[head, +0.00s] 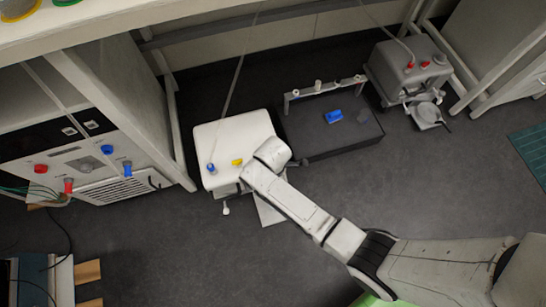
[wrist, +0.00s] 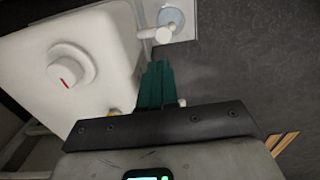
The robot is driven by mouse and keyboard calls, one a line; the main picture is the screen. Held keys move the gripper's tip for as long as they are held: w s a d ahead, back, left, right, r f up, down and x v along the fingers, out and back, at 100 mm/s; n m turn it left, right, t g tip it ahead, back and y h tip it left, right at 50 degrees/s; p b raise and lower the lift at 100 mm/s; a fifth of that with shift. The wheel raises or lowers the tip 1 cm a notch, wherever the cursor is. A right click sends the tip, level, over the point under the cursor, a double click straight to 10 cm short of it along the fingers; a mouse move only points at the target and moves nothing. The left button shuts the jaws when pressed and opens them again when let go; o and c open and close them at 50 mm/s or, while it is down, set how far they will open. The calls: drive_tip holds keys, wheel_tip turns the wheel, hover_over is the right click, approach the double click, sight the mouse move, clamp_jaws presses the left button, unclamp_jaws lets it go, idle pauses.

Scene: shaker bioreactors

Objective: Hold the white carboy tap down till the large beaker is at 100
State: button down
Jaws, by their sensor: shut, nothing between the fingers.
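The white carboy (head: 225,140) stands on the floor at left of centre, a blue and a yellow piece on its top. In the wrist view the carboy (wrist: 105,35) fills the left, with a large round knob marked red. Its white tap (wrist: 163,35) sticks out near the top of that view, beside a grey-blue round vessel (wrist: 172,17), probably the large beaker, on a white plate (wrist: 190,30). No level can be read. My gripper (wrist: 157,66) is shut and empty, its green fingertips close to the tap; contact cannot be told.
A dark box (head: 325,130) with a blue piece on top stands right of the carboy. A grey carboy (head: 405,68) stands at the back right. A cabinet (head: 90,150) with coloured caps is at left. The floor in front is mostly clear.

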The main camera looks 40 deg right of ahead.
drive_tip(key=shift+r, duration=0.95)
drive_tip(key=shift+s+r+b, duration=0.3)
drive_tip(key=shift+r+b, duration=0.2)
drive_tip(key=shift+r, duration=0.3)
wheel_tip(320, 180, down, 14)
drive_tip(key=b, duration=0.7)
